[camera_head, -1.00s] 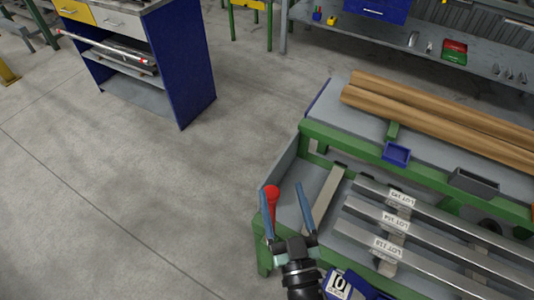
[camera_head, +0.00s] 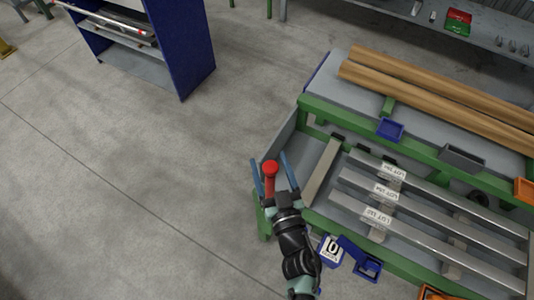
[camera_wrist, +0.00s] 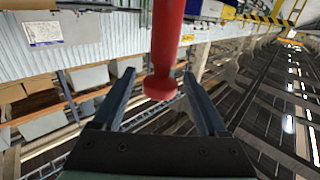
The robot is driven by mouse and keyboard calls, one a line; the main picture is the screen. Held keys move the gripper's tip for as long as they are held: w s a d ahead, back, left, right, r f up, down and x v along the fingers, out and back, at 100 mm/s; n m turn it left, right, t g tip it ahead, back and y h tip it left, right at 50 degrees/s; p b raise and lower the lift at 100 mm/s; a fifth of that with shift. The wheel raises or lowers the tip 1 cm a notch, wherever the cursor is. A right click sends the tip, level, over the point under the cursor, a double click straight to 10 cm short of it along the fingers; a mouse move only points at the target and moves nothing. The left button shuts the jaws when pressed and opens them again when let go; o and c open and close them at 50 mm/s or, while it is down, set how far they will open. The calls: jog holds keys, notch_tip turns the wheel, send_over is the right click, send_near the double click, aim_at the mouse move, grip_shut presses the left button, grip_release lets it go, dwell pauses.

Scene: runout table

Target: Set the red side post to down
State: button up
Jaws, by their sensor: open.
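The red side post (camera_head: 270,178) stands upright at the near left corner of the green-framed runout table (camera_head: 318,107), with a round knob on top. My gripper (camera_head: 270,174) is open, with its two blue fingers on either side of the post in the head view. In the wrist view the red post (camera_wrist: 166,45) hangs down from the top of the picture, and its knob lies between the fingertips of my gripper (camera_wrist: 158,88). A gap shows on both sides, so the fingers do not appear to touch it. The post's foot is hidden behind my gripper.
Metal bars with lot labels (camera_head: 377,215) lie on the table's lower level, right of my gripper. Wooden beams (camera_head: 430,92) lie on the upper level. The floor (camera_head: 120,180) to the left is clear.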

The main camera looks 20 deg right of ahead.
jog(key=shift+w+d, duration=0.15)
jog(key=shift+w, duration=1.2)
jog(key=shift+c, duration=0.2)
grip_shut()
dwell(0.3)
